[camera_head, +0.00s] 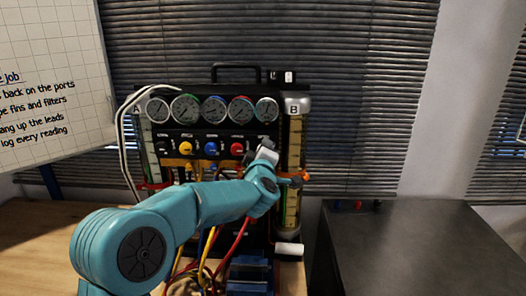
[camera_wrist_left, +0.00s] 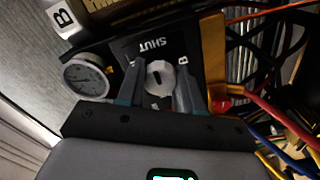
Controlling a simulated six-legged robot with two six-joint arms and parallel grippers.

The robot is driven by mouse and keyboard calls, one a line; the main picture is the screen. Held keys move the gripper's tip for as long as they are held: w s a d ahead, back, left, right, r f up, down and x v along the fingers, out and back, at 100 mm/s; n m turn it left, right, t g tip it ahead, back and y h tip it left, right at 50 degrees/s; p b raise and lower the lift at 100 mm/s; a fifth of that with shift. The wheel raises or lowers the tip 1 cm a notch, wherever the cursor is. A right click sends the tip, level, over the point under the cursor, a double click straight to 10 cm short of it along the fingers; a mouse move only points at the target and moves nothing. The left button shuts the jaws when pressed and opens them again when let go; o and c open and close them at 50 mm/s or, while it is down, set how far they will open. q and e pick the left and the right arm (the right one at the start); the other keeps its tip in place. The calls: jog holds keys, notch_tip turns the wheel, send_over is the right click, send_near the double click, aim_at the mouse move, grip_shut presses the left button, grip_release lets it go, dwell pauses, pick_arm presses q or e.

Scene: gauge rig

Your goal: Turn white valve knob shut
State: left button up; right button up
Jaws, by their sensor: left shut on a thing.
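The white valve knob (camera_wrist_left: 160,77) shows in the left wrist view, on a dark panel below a "SHUT" label that reads upside down there. It has a dark slot across its face. My left gripper (camera_wrist_left: 158,84) has one finger on each side of the knob and is shut on it. In the head view my left arm reaches across the gauge rig (camera_head: 222,127), and my left gripper (camera_head: 266,149) is at the right end of the knob row. My right gripper is in neither view.
Black, yellow (camera_head: 187,148), blue (camera_head: 211,149) and red (camera_head: 237,148) knobs sit left of my gripper, under a row of gauges (camera_head: 214,109). Tube B (camera_head: 294,160) stands close on the right. Yellow and red hoses hang below. A dark bench top (camera_head: 425,245) lies at right.

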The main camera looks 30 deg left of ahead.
pick_arm(q)
jog(key=shift+f, duration=0.25)
jog(key=o, duration=0.9)
jog(key=shift+o, duration=0.7)
jog(key=shift+r, duration=0.2)
jog(key=b+v, duration=0.4)
jog(key=v, duration=1.2)
jog(key=shift+s, duration=0.25)
